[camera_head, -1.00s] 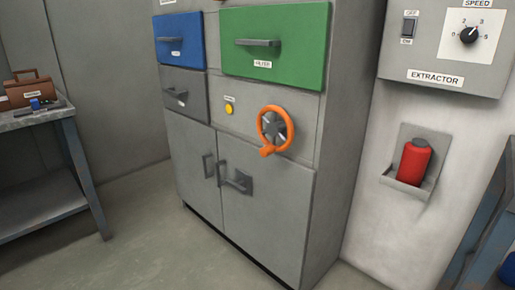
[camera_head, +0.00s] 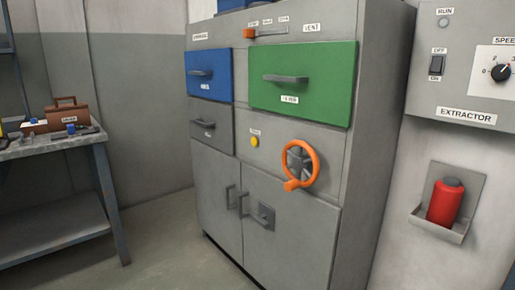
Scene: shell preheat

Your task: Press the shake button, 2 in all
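A small round yellow button (camera_head: 255,141) sits on the grey cabinet front, with a small label above it that I cannot read. It is left of the orange handwheel (camera_head: 300,164) and below the green drawer (camera_head: 303,83). I cannot tell from its label whether this is the shake button. Neither of my grippers is in view.
The grey cabinet (camera_head: 223,176) has a blue drawer (camera_head: 209,75) and an orange vent slider (camera_head: 265,32). An extractor panel (camera_head: 466,75) and a red bottle (camera_head: 445,201) in a holder are on the right wall. A workbench (camera_head: 62,147) stands left; floor between is clear.

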